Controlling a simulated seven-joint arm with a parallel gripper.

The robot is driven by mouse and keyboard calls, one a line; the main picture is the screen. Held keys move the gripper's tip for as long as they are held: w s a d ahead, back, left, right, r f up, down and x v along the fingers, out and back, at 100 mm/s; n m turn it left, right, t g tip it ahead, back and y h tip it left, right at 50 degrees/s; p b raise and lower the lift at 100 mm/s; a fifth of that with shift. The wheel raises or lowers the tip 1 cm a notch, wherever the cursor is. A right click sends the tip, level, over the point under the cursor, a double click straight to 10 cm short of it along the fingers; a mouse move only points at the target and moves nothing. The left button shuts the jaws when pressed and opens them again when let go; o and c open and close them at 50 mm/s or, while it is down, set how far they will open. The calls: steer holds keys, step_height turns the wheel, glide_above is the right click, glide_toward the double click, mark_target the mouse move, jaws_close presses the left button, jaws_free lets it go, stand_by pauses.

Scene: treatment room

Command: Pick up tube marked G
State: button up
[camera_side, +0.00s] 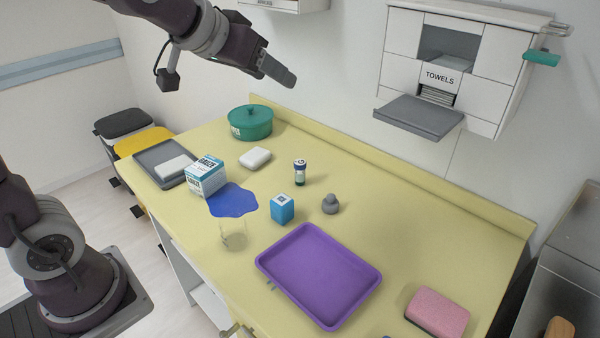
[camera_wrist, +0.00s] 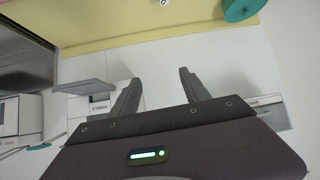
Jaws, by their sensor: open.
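The tube marked G (camera_side: 300,173) stands upright near the middle of the yellow counter, with a dark body and a light label or cap area bearing a G. In the wrist view only a small piece, likely its top (camera_wrist: 163,2), shows at the upper edge. My gripper (camera_side: 284,78) is high above the back of the counter, well apart from the tube. In the wrist view my gripper (camera_wrist: 158,80) shows its two fingers spread with nothing between them.
Near the tube are a green lidded pot (camera_side: 251,122), a white block (camera_side: 255,158), a blue box (camera_side: 282,208), a grey knobbed object (camera_side: 330,204) and a clear beaker (camera_side: 233,236). A purple tray (camera_side: 318,276) lies in front. A towel cabinet (camera_side: 455,60) hangs on the wall.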

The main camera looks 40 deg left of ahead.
steer(key=w+a+f+t+y, duration=0.15)
steer(key=w+a, duration=0.25)
steer(key=w, duration=0.6)
steer(key=t, duration=0.1)
glide_above(297, 165)
step_height(297, 165, down, 6)
steer(key=shift+n, duration=0.5)
steer(key=f, duration=2)
steer(key=shift+s, duration=0.25)
steer(key=shift+t, duration=0.25)
steer(key=x, duration=0.5)
steer(key=shift+f, duration=0.2)
jaws_close()
